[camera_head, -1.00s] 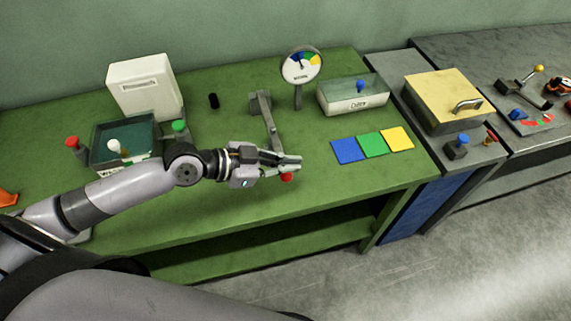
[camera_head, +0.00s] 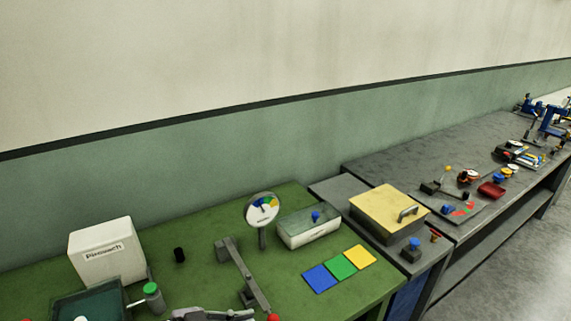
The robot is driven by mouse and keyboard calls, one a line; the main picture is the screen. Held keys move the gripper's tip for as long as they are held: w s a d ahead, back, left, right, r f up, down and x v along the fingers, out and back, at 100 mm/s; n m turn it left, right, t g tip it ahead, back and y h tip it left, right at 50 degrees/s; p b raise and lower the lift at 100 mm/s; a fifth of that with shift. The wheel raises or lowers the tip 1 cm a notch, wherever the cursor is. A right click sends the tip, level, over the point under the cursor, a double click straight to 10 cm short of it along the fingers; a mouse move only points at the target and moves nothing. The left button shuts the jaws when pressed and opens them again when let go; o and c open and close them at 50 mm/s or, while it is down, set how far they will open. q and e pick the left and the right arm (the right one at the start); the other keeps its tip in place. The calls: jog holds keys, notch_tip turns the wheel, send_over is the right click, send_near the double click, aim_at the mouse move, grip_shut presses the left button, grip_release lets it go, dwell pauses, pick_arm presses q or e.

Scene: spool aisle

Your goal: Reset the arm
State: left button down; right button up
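My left gripper (camera_head: 240,314) shows only in part at the bottom edge, just left of a red ball knob (camera_head: 273,317). The knob is at the near end of a grey lever (camera_head: 245,272) on the green table. I cannot tell whether the fingers are open or shut, or whether they touch the knob. Most of my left arm is below the picture. My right gripper is out of view.
A round gauge (camera_head: 262,210), a white lidded-looking box (camera_head: 308,227) and blue, green and yellow squares (camera_head: 339,267) are right of the lever. A white block (camera_head: 103,250) and dark green bin (camera_head: 90,300) stand left. A yellow-topped box (camera_head: 388,212) is farther right.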

pick_arm(q)
jog(key=s+d+f, duration=0.3)
jog(key=s, duration=0.1)
jog(key=s+a+f+n+g+y, duration=0.2)
jog(key=s+a+f+n+y, duration=0.25)
jog(key=s+a, duration=0.2)
jog(key=s+a+f+n+g+y, duration=0.35)
jog(key=s+a+n+y, duration=0.2)
jog(key=s, duration=0.25)
jog(key=s+f+b+x, duration=0.1)
jog(key=s+x, duration=0.2)
jog(key=x, duration=1)
jog(key=s+b+x, duration=0.1)
jog(key=s+x, duration=0.2)
jog(key=x, duration=1)
jog(key=s+a+f+g+b, duration=0.1)
jog(key=s+a+f+b, duration=0.1)
jog(key=s+f, duration=1.5)
notch_tip(320, 180, down, 3)
jog(key=shift+s+a+f+m+b, duration=0.15)
jog(key=shift+s+a+m+b, duration=0.15)
jog(key=shift+a+m, duration=0.15)
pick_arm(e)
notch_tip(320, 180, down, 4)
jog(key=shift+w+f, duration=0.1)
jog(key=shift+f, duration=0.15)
pick_arm(q)
jog(key=shift+g, duration=0.25)
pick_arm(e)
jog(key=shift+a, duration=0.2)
